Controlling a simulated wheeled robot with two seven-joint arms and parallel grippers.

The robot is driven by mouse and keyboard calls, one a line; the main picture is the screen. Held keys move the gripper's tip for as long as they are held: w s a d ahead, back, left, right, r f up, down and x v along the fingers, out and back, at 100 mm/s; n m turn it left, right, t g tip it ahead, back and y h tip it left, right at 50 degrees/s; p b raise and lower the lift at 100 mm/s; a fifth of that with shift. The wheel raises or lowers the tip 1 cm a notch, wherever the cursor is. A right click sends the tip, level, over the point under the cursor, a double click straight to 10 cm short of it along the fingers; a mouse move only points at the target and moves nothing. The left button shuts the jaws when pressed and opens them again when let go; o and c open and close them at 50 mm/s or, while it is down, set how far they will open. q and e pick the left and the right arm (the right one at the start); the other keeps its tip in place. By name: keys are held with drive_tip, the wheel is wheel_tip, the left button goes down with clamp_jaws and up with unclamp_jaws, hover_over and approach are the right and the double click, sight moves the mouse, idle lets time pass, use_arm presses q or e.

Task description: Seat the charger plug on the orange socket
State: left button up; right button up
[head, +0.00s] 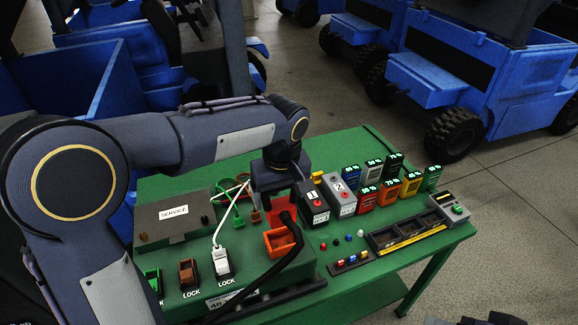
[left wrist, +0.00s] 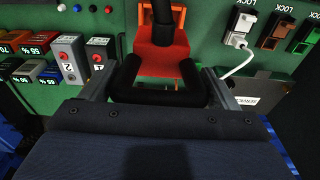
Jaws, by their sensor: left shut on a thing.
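The charger plug (head: 280,209) is a red-orange block with a black handle and a thick black cable. My left gripper (head: 277,180) points down and is shut on its black handle (left wrist: 155,98); the plug's body (left wrist: 160,57) shows between the fingers in the left wrist view. The orange socket (head: 283,244) is an open box on the green panel, just in front of and below the plug in the head view. In the left wrist view its orange edge (left wrist: 190,76) shows partly behind the plug. I cannot tell whether they touch. My right gripper is not visible.
A white plug (head: 222,262) with a white cable sits in a LOCK position beside brown (head: 188,272) and green (head: 152,280) sockets. Grey numbered blocks (head: 339,194) stand close right of the gripper, with several coloured percent blocks (head: 389,191) beyond. A grey service box (head: 173,215) is left.

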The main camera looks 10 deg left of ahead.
sight(281, 205)
use_arm(q)
drive_tip(key=shift+f+b, duration=0.35)
drive_tip(key=shift+b, duration=0.15)
wheel_tip(281, 205, down, 5)
drive_tip(key=b, duration=0.4)
drive_tip(key=shift+r, duration=0.1)
idle(0.6)
drive_tip(key=shift+f+b, duration=0.95)
drive_tip(key=shift+f, duration=0.5)
drive_tip(key=shift+f+b, duration=0.7)
drive_tip(key=shift+f, duration=0.35)
drive_tip(key=o, duration=1)
drive_tip(key=shift+s, duration=0.1)
